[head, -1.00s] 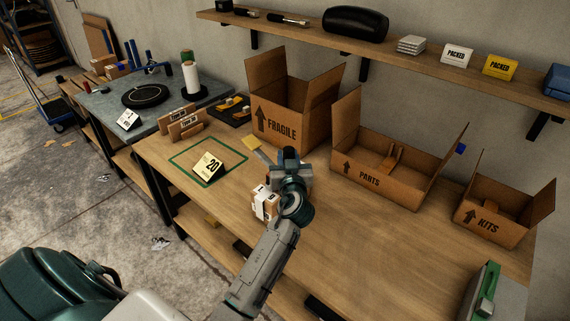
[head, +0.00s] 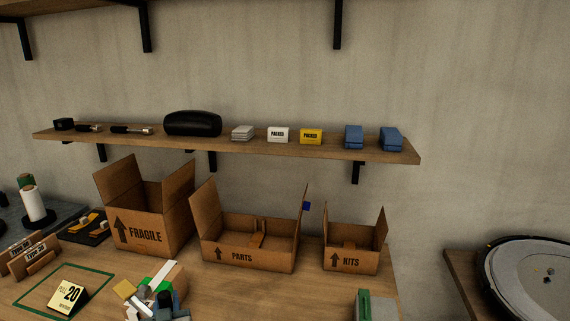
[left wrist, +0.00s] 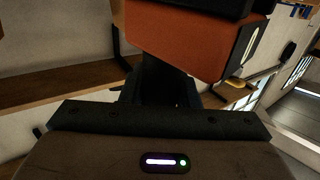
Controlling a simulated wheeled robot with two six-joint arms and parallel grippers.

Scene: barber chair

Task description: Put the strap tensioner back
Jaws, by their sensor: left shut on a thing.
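My right gripper is not in view.
Open cartons marked FRAGILE (head: 145,235), PARTS (head: 242,257) and KITS (head: 350,262) line the back of the bench. A wall shelf (head: 290,149) above holds a black case (head: 192,124), PACKED boxes and two blue things (head: 354,137).

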